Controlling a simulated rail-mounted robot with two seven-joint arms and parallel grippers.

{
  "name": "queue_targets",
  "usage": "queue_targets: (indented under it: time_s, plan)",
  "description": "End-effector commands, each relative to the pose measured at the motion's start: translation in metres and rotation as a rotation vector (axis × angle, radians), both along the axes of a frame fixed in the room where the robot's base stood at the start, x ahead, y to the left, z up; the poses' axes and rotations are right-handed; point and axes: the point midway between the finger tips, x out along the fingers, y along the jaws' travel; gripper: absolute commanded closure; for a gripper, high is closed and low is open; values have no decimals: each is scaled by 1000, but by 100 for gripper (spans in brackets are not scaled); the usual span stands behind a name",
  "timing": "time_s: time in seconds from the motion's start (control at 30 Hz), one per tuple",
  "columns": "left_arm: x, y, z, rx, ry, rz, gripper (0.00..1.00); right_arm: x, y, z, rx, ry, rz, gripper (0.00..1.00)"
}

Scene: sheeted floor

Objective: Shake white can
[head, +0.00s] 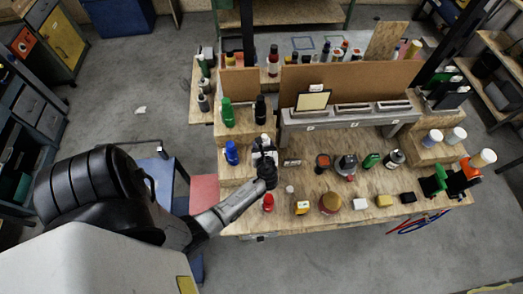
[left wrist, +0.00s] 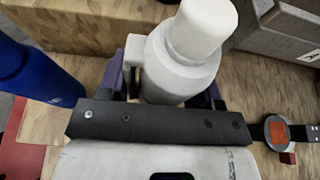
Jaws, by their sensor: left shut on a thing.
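The white can (left wrist: 188,62) fills the upper middle of the left wrist view, with its white cap towards the top. My left gripper (left wrist: 170,95) is shut on it, with dark fingers on either side of its body. In the head view my left gripper (head: 264,158) is over the left part of the wooden bench, and only the can's white top (head: 263,142) shows there. I cannot tell whether the can touches the bench. My right gripper is in neither view.
A blue bottle (head: 232,153) stands close to the left of my gripper. Green (head: 227,112) and black (head: 260,108) bottles stand behind it. A red-capped item (head: 268,202) and several small objects line the bench front. A grey rack (head: 345,116) is at the right.

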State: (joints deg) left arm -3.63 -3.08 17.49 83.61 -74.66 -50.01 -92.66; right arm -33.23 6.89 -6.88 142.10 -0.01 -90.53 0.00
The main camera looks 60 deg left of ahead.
Motion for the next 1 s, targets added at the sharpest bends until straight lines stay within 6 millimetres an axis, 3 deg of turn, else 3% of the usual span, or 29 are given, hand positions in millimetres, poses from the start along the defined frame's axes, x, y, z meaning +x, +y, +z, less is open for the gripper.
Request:
queue_targets:
  time_s: [0.27,0.47,0.67,1.0]
  plan:
    - [0,0,6,2,-1,0,50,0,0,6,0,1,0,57]
    - [0,0,36,1,0,0,50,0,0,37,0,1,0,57]
    - [0,0,62,1,-2,-1,50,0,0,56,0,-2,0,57]
    - [0,0,80,2,-1,0,50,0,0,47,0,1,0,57]
